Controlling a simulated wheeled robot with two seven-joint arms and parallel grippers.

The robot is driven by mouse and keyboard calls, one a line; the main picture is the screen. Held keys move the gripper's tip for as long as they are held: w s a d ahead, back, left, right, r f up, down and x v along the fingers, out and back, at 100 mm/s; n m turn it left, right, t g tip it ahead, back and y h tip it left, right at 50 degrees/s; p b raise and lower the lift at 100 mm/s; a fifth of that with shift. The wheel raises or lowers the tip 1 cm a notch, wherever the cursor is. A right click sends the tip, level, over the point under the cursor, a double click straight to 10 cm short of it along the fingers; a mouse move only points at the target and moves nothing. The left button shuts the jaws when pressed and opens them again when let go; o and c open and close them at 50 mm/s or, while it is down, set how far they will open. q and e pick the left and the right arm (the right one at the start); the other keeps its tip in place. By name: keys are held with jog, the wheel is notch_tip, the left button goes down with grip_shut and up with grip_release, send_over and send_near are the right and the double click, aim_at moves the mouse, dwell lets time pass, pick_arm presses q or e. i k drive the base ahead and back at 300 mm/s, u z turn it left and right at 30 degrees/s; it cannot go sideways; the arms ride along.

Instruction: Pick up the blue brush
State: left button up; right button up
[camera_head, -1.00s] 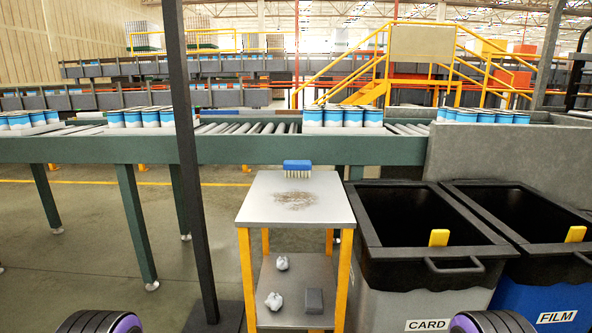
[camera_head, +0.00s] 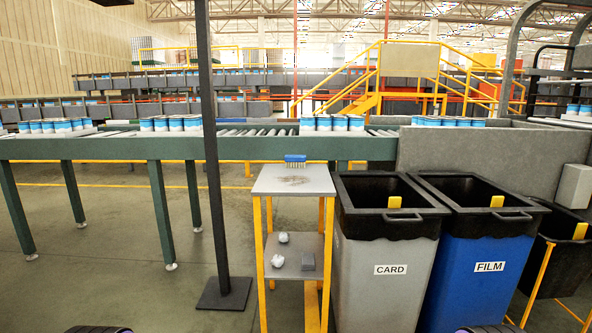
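The blue brush (camera_head: 295,159) stands bristles down at the far edge of the top of a small grey stand (camera_head: 264,187) with yellow legs. Its light bristles face me and a brownish smudge of debris lies on the top in front of it. Nothing touches the brush except the stand. Neither of my grippers shows in the head view. Only two dark rounded parts with purple rims, likely mine, show at the bottom edge.
Bins marked CARD (camera_head: 386,290) and FILM (camera_head: 480,290) stand right of the stand. A dark post (camera_head: 211,150) on a floor plate rises at its left. A roller conveyor (camera_head: 100,149) with blue-and-white tubs runs behind. The lower shelf (camera_head: 285,272) holds crumpled balls and a grey block. Floor at left is open.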

aim_at(290, 158)
jog(key=u, duration=1.25)
jog(key=i, duration=1.35)
jog(key=z, duration=0.8)
